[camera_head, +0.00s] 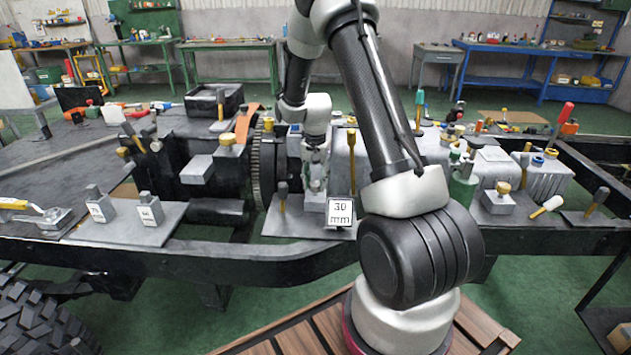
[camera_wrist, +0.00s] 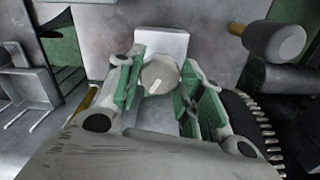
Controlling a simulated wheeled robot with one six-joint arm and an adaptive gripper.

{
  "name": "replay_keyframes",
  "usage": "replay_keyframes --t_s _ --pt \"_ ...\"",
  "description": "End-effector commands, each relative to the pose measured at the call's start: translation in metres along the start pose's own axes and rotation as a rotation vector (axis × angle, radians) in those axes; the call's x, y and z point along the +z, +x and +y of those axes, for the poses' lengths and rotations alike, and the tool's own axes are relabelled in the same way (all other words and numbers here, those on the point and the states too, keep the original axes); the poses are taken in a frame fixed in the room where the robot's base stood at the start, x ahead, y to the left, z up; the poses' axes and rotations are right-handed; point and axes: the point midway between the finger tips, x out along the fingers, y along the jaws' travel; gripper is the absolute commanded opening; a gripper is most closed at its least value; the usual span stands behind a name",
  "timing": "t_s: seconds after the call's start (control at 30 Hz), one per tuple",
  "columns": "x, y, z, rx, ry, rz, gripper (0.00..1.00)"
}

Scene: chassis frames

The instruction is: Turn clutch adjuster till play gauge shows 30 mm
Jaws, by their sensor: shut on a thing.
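My gripper (camera_head: 314,184) points down just left of the gauge and hides the clutch adjuster in the head view. In the wrist view, the clutch adjuster (camera_wrist: 158,74) is a round grey knob with a pale line mark. The green-padded fingers of my gripper (camera_wrist: 161,86) are shut on it, one on each side. The mark is tilted, its upper end to the right.
A dark-capped lever (camera_head: 282,194) with a yellow stem stands left of my gripper, and a tall yellow-stemmed one (camera_head: 351,160) stands right. A toothed ring (camera_head: 264,165) is close on the left. Two small labelled blocks (camera_head: 149,209) sit on a plate farther left.

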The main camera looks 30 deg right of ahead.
Motion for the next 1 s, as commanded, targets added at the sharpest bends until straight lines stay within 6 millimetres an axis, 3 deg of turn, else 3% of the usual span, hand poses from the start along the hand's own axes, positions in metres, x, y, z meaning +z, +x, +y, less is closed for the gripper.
replay_keyframes --t_s 0.63,0.67,0.73,1.0 --pt "-0.0013 -0.0010 -0.0008 -0.002 0.047 0.003 0.14" --pt "-0.0013 -0.0011 -0.0008 -0.002 0.047 0.004 0.43" --pt "-0.0012 -0.0010 -0.0007 -0.002 0.047 0.003 0.56" --pt "-0.0005 -0.0004 -0.0003 -0.001 0.047 0.001 0.59"
